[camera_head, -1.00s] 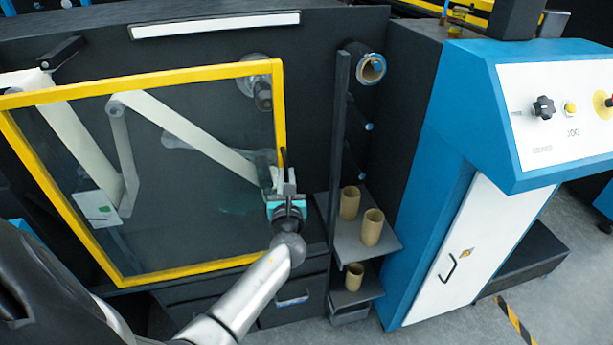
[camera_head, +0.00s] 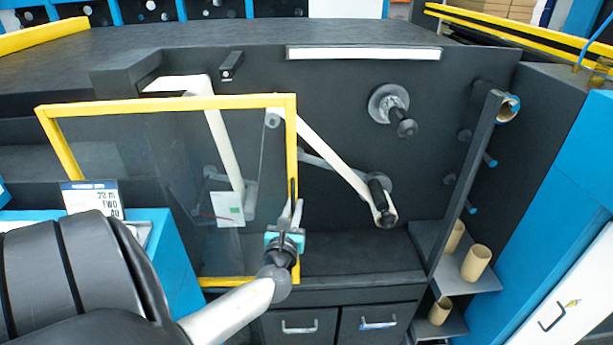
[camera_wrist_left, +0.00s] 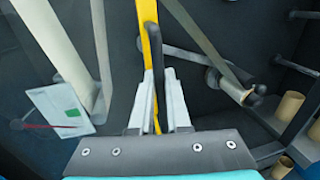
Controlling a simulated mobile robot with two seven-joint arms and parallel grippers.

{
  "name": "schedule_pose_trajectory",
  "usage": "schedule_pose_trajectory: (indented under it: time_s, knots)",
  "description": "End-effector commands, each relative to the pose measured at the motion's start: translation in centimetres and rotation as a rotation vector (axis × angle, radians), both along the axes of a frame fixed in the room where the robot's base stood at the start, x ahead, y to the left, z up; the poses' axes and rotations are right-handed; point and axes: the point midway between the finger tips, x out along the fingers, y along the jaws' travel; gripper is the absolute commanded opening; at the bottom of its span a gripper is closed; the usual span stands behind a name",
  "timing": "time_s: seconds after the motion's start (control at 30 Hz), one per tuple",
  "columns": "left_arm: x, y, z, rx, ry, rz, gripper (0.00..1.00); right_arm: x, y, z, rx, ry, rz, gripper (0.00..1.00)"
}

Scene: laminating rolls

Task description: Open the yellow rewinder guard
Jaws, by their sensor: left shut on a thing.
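The yellow rewinder guard (camera_head: 200,103) is a clear pane in a yellow frame, swung partly open, with its right edge standing out from the machine. A dark handle (camera_head: 293,190) sits on that right edge. My left gripper (camera_head: 294,212) is at the lower part of this edge, shut on the handle. In the left wrist view the gripper fingers (camera_wrist_left: 156,98) close around the dark handle (camera_wrist_left: 158,75) beside the yellow frame bar (camera_wrist_left: 151,30). My right gripper is not in view.
The opened bay shows rollers with a white web (camera_head: 335,155) and a spindle (camera_head: 390,104). To the right is a shelf (camera_head: 484,281) with several cardboard cores (camera_head: 476,261). Drawers (camera_head: 300,327) lie below. A blue cabinet (camera_head: 545,215) stands at far right.

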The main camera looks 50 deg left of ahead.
Motion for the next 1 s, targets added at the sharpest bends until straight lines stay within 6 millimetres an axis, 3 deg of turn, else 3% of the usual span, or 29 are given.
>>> schedule_pose_trajectory:
  time_s: [0.2,0.6,0.63,0.8,0.9,1.0]
  knots:
    - [-1.12,0.9,-0.13,-0.001,0.003,0.0,0.0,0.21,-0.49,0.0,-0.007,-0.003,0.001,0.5]
    - [-1.25,1.0,-0.14,-0.002,0.002,-0.001,0.0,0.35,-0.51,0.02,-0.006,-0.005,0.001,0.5]
    - [-1.25,1.0,-0.14,-0.002,0.002,-0.001,0.16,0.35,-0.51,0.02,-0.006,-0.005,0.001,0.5]
    - [-1.23,1.0,-0.1,-0.001,0.002,0.0,0.35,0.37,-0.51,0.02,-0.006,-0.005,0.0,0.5]
    - [-1.21,1.0,-0.08,-0.001,0.002,0.0,0.44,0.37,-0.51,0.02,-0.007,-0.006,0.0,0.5]
    - [-1.21,1.01,-0.05,-0.001,0.001,0.0,0.44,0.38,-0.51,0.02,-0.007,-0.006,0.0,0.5]
